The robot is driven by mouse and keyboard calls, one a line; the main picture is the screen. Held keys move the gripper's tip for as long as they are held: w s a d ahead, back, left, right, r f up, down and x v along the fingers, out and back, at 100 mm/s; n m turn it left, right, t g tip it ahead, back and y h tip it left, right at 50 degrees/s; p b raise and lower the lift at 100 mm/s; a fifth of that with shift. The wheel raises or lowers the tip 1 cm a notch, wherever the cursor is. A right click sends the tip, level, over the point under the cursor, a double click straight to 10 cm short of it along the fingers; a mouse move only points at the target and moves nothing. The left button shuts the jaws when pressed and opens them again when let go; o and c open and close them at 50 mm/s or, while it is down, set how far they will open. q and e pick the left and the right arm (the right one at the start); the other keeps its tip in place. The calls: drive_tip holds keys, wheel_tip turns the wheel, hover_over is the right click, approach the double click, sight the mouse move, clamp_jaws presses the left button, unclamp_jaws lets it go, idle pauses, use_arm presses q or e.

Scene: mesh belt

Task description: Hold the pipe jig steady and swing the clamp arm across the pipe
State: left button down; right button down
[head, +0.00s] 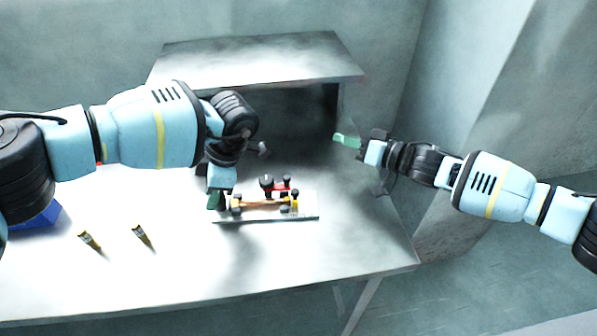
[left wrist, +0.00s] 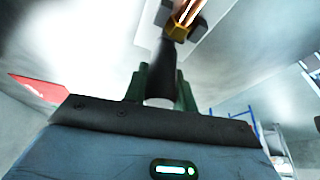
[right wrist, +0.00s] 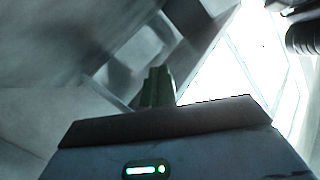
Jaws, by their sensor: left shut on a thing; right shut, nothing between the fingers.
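The pipe jig (head: 308,212) is a pale flat plate on the table, with a copper pipe (head: 262,204) lying along it in yellow holders. A red clamp arm (head: 281,187) with dark knobs sits behind the pipe; it does not appear to cross it. My left gripper (head: 216,200) is at the jig's left end, shut on a dark handle (left wrist: 164,72) of the jig in the left wrist view. The pipe end (left wrist: 187,10) shows just beyond. My right gripper (head: 346,140) is shut and empty, raised behind and right of the jig. It also shows in the right wrist view (right wrist: 158,86).
A grey metal hood (head: 260,62) stands over the back of the table. Two small yellow-and-dark pieces (head: 89,241) (head: 143,235) lie at front left, near a blue bin (head: 42,218). The table's front (head: 300,265) is clear.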

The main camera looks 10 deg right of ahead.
drive_tip(key=s+d+f+m+g+y, duration=0.1)
drive_tip(key=s+d+m, duration=0.1)
drive_tip(key=s, duration=0.1)
drive_tip(key=s+d+f+m+g+y, duration=0.1)
drive_tip(key=s+d+m+g+y, duration=0.1)
drive_tip(key=s+m, duration=0.1)
drive_tip(key=s+d+f+m+g+y, duration=0.1)
drive_tip(key=s+d+m, duration=0.1)
drive_tip(key=s+d, duration=0.1)
drive_tip(key=shift+s+f+m+g+y, duration=0.15)
drive_tip(key=shift+s+m+g+y, duration=0.15)
drive_tip(key=shift+s+m, duration=0.1)
drive_tip(key=shift+a, duration=0.1)
drive_tip(key=x, duration=1.9)
drive_tip(key=shift+w+a, duration=0.15)
drive_tip(key=shift+a, duration=0.3)
drive_tip(key=shift+s+a, duration=0.1)
drive_tip(key=shift+s, duration=1.85)
drive_tip(key=shift+s, duration=1)
